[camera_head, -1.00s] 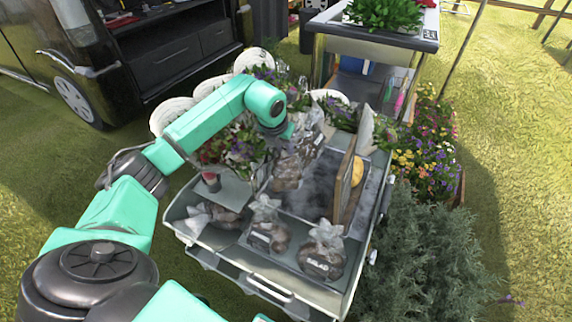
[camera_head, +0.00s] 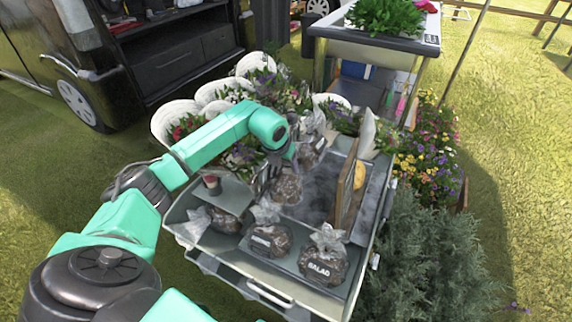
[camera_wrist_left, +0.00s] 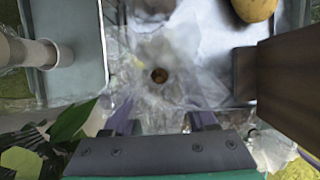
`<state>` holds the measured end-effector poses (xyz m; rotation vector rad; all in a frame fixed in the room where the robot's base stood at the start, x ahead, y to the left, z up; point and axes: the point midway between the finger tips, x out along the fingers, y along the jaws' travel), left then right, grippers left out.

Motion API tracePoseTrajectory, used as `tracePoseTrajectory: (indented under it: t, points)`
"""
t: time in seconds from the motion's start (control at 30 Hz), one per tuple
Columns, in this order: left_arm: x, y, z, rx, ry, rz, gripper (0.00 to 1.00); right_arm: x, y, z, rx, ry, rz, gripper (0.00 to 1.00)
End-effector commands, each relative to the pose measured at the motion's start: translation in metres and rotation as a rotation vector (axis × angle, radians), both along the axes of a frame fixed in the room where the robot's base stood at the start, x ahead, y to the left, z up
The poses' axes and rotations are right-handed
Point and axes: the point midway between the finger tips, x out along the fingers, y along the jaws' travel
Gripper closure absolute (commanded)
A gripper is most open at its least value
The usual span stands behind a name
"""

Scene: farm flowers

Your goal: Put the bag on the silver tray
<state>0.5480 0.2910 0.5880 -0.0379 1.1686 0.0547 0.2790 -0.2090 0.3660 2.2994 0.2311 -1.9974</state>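The silver tray (camera_head: 318,205) is a shiny grey surface in the cart; it also shows in the left wrist view (camera_wrist_left: 215,60). A clear bag with brown contents (camera_head: 288,188) stands on it, and another labelled bag (camera_head: 311,152) is behind. My left gripper (camera_head: 266,178) is low beside the nearer bag. In the left wrist view, its fingers (camera_wrist_left: 165,122) are apart, with clear plastic (camera_wrist_left: 155,95) between and beyond them. A firm grip does not show. My right gripper is out of view.
Dark bags (camera_head: 268,240), one labelled salad (camera_head: 322,265), sit in the cart's front section. A brown board (camera_head: 346,185) stands upright right of the silver surface, with a yellow potato-like item (camera_head: 359,174) beyond. White flower pots (camera_head: 175,118) line the back left.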

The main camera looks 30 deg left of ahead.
Motion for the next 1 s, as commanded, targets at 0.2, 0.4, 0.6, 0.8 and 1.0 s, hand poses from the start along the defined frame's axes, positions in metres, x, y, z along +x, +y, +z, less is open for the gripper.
tracePoseTrajectory:
  t: [0.2,0.4,0.6,0.8,1.0]
  points:
    - [-0.007,0.001,0.023,0.002,-0.004,0.0,0.43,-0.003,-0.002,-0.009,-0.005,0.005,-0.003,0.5]
    - [-0.029,-0.001,0.075,0.002,-0.004,0.0,0.43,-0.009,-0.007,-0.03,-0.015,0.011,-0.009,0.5]
    - [-0.044,-0.002,0.108,0.001,-0.002,0.0,0.43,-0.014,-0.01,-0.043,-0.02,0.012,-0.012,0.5]
    - [-0.047,-0.003,0.112,0.001,0.0,0.0,0.43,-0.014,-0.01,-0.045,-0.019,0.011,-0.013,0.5]
    - [-0.047,-0.003,0.111,0.0,0.0,0.0,0.43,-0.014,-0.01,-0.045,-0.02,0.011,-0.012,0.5]
